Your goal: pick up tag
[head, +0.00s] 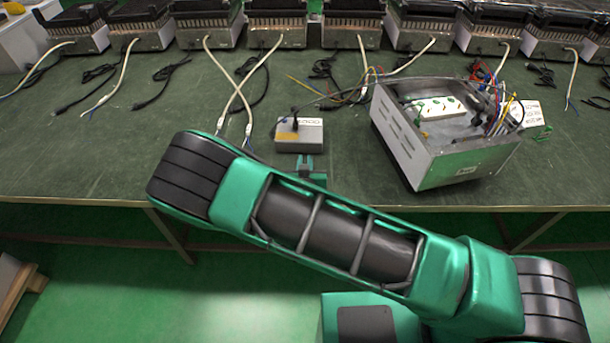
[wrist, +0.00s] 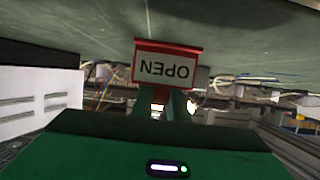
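The tag (wrist: 165,66) is a white plate with the word OPEN and a red edge. It appears upside down in the wrist view, with the red edge toward the green table surface. My gripper (wrist: 163,98) points at the tag, its two fingers at the plate's lower picture edge with a gap between them. It looks open; contact with the tag cannot be told. In the head view my gripper (head: 305,163) is over the table's front part, just in front of a small grey box (head: 299,144). I cannot clearly make out the tag there.
An open metal case (head: 440,160) with wires and a white socket strip stands right of my gripper on the green table (head: 90,160). Several heater units (head: 275,35) line the back, with cables trailing forward. The front left of the table is clear.

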